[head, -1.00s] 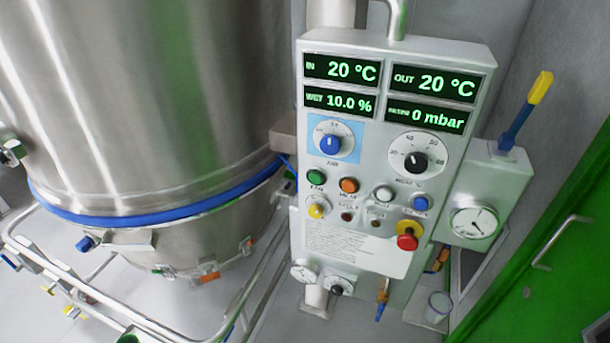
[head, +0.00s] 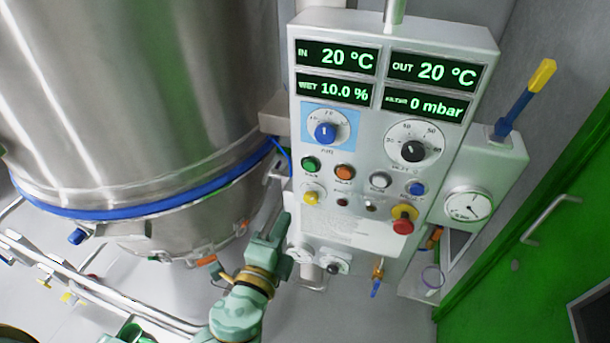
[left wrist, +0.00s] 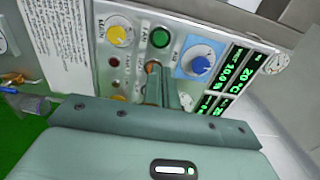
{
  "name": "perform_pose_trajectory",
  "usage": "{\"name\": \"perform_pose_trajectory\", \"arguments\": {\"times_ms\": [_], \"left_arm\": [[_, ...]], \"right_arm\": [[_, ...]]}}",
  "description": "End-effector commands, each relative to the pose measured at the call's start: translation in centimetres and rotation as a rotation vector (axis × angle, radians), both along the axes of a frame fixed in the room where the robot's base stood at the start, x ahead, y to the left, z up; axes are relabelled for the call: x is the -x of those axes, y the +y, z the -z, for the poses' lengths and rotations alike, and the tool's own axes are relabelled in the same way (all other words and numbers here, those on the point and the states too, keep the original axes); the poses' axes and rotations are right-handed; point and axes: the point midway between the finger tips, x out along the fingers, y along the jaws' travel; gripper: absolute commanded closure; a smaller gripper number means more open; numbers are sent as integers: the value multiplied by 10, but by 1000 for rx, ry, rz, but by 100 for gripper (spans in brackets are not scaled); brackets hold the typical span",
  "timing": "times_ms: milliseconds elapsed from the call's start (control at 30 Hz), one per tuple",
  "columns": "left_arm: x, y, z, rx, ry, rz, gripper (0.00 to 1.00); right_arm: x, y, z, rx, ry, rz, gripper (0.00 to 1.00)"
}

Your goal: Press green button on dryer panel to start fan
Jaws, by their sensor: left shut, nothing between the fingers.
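The dryer panel (head: 345,235) is a white upright box with green-lit displays, dials and buttons. Its green button (head: 310,164) is round, at the left of the upper button row, left of an orange button (head: 344,172). In the left wrist view the green button (left wrist: 160,37) shows whole, beyond my fingertips. My left gripper (head: 285,220) is shut and empty. In the head view it is below the green button, by the panel's lower left edge. In the left wrist view its fingers (left wrist: 161,68) partly cover the orange button. My right gripper is out of view.
A blue knob (head: 324,132) sits above the green button and a yellow knob (head: 311,195) below. A red emergency stop (head: 403,224) is at lower right. A steel vessel (head: 130,100) and pipe rails stand left; a green door (head: 530,255) is right.

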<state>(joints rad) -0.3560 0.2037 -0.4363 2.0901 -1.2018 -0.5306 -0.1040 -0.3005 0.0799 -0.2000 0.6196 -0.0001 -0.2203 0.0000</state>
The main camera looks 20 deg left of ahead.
Motion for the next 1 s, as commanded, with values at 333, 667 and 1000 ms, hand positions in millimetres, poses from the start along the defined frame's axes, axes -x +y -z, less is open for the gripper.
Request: {"name": "perform_pose_trajectory", "arguments": {"times_ms": [333, 667, 1000], "left_arm": [[-43, -2, -4, 1, -2, 1, 100], [-111, -4, -2, 1, 0, 0, 100], [-139, -5, 0, 2, 2, 1, 100]], "right_arm": [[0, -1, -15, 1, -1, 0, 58], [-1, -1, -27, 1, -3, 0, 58], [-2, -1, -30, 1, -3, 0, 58]]}}
